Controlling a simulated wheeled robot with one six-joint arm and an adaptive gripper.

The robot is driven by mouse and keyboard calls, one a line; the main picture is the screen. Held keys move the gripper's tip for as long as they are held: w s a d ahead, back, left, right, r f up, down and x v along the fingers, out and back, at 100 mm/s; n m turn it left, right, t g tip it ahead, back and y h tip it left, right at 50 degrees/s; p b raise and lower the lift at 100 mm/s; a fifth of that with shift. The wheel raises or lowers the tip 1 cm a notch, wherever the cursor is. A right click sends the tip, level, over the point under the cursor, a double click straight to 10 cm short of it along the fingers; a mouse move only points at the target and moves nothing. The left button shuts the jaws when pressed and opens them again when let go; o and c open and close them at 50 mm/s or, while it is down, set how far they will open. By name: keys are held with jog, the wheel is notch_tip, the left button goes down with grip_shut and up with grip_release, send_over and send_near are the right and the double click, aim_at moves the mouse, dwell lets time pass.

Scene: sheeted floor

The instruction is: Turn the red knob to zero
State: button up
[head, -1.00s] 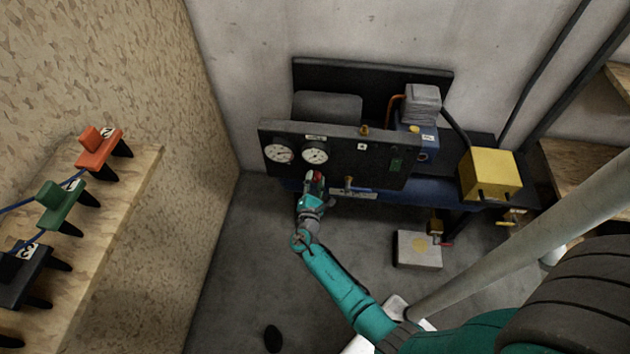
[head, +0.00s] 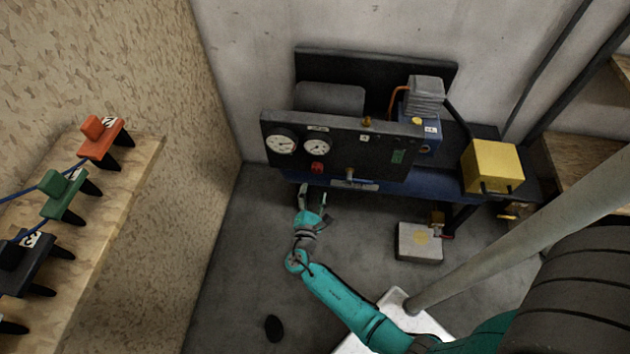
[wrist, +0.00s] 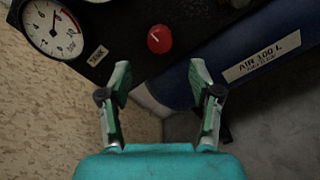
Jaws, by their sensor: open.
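The red knob (head: 317,168) is on the front of the dark panel (head: 395,172), below the right-hand gauge. It also shows in the wrist view (wrist: 159,39), with a pale pointer line on its face; I see no scale numbers around it. My gripper (head: 313,191) is below the knob and apart from it. In the wrist view my gripper (wrist: 160,80) has its two fingers spread with nothing between them, and the knob lies beyond the fingertips.
Two white gauges (head: 281,142) (head: 317,147) sit above the knob. A blue tank (wrist: 215,65) labelled AIR 100 L lies under the panel. A yellow box (head: 491,166) stands at right. The floor below is mostly clear.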

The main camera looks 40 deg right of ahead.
jog(key=shift+v, duration=1.7)
jog(key=s+a+f+m+g+y, duration=0.1)
jog(key=s+a+f+m+y, duration=0.2)
jog(key=s, duration=0.6)
jog(key=s+a+f+m+y, duration=0.2)
jog(key=s+f+y, duration=0.25)
jog(key=s, duration=0.35)
jog(key=s+a+r+m+t+y, duration=0.2)
jog(key=s+a+r+m+y, duration=0.5)
jog(key=s+r, duration=0.6)
notch_tip(320, 180, up, 17)
jog(key=s+a+m+t, duration=0.2)
jog(key=m, duration=0.4)
jog(key=shift+s+r+t, duration=0.15)
jog(key=shift+r+t, duration=0.05)
jog(key=shift+t, duration=0.2)
jog(key=shift+a, duration=0.1)
